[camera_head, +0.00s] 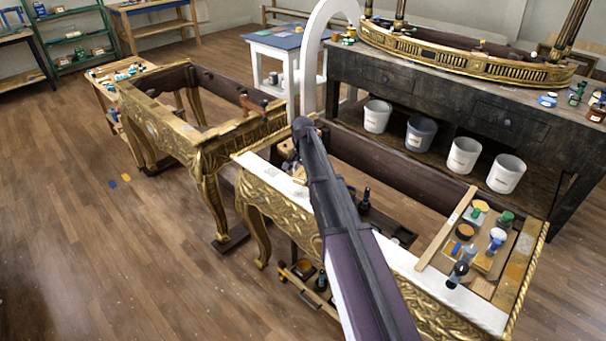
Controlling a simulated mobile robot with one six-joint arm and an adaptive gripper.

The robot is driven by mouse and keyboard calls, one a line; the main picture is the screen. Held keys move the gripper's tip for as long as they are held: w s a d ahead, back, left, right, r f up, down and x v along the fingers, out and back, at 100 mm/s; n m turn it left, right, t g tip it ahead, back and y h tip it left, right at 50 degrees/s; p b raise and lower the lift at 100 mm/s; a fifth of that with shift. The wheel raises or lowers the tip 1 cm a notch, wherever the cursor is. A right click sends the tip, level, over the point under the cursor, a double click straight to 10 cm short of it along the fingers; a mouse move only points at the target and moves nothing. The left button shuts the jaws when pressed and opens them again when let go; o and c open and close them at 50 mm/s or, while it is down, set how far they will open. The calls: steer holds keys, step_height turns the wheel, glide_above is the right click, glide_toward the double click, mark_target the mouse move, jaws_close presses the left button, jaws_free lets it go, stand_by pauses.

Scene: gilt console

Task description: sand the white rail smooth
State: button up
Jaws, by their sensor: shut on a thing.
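The white rail (268,175) is the white top strip along the front of a carved gilt console frame (275,203). It runs from the middle of the view down to the lower right. My dark arm crosses in front of it and hides its middle part; the white strip shows again to the right of the arm. My gripper is not visible, and whatever it may hold is hidden behind the arm. Small tan and brown shapes show just left of the arm, beyond the rail, but I cannot tell what they are.
A wooden board (446,228) lies across the frame's right end, beside several jars and bottles. A second gilt frame (190,145) stands left. Behind is a dark workbench (430,95) with white and grey buckets (463,155) below. The floor at left is largely clear.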

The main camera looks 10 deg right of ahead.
steer(key=shift+r+p, duration=1.55)
steer(key=shift+s+f, duration=0.1)
steer(key=shift+f, duration=0.1)
steer(key=shift+s+d+f+b, duration=0.4)
steer(key=shift+f+b, duration=0.2)
steer(key=shift+b, duration=0.2)
stand_by(0.4)
steer(key=shift+a+f, duration=0.1)
steer(key=shift+f, duration=0.05)
stand_by(0.4)
